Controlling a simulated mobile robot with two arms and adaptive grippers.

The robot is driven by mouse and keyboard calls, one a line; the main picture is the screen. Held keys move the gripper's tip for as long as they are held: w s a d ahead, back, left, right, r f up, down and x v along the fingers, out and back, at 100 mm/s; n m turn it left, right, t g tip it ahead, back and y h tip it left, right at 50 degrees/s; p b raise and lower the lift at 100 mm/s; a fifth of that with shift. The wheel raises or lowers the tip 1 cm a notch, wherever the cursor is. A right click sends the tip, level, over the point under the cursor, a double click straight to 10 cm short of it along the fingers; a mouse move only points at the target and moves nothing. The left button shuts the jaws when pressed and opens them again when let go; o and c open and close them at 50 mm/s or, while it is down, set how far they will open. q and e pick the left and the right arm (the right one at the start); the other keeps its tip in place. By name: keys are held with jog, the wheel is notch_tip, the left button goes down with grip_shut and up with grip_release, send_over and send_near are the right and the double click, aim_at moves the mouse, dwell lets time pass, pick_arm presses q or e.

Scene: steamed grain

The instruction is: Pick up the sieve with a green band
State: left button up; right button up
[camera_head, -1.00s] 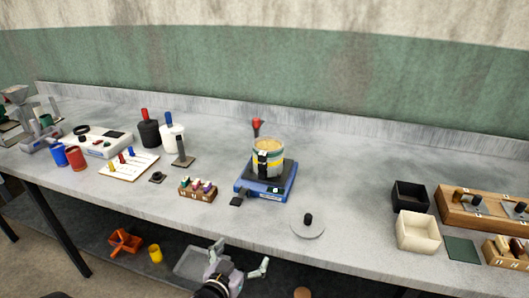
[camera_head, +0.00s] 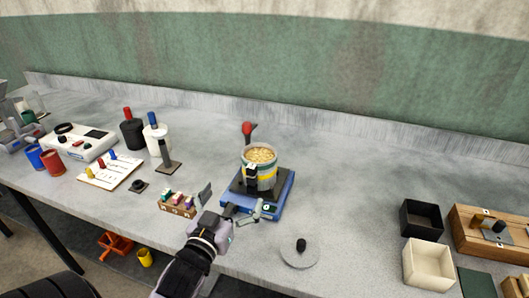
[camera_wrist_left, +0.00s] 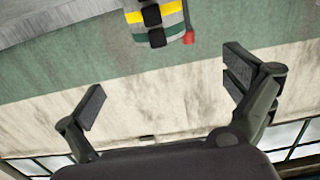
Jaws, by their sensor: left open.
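The sieve with a green band (camera_head: 265,167) is the upper part of a round stack, full of tan grain, on a blue scale (camera_head: 285,203) at mid table. A part with a yellow band (camera_head: 267,178) is below it. Black tabs stick out on the stack's near side. The green band also shows at the top of the left wrist view (camera_wrist_left: 172,33), which is upside down. My left gripper (camera_head: 232,204) is open and empty, in front of the stack, apart from it. In the wrist view its fingers (camera_wrist_left: 164,88) are spread wide. My right gripper is not in view.
A red-topped tool (camera_head: 247,129) stands behind the stack. A small rack (camera_head: 178,203) is left of my gripper, and a grey disc with a black knob (camera_head: 299,254) lies to the right. Boxes (camera_head: 429,262) are at the far right. The table right of the scale is mostly clear.

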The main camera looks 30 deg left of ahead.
aim_at(251, 165)
pick_arm(q)
jog(key=p+x, duration=0.1)
jog(key=x, duration=0.5)
jog(key=p+x, duration=0.1)
jog(key=x, duration=0.5)
jog(key=shift+r+p, duration=0.2)
jog(key=shift+p, duration=0.1)
jog(key=shift+w+a+r, duration=0.1)
jog(key=shift+w+a, duration=0.05)
jog(key=shift+w, duration=0.25)
jog(key=x, duration=0.2)
jog(key=p+x, duration=0.1)
jog(key=x, duration=0.1)
jog(key=shift+w+f, duration=0.2)
jog(key=shift+f, duration=0.05)
jog(key=shift+r, duration=0.1)
jog(key=c, duration=1.9)
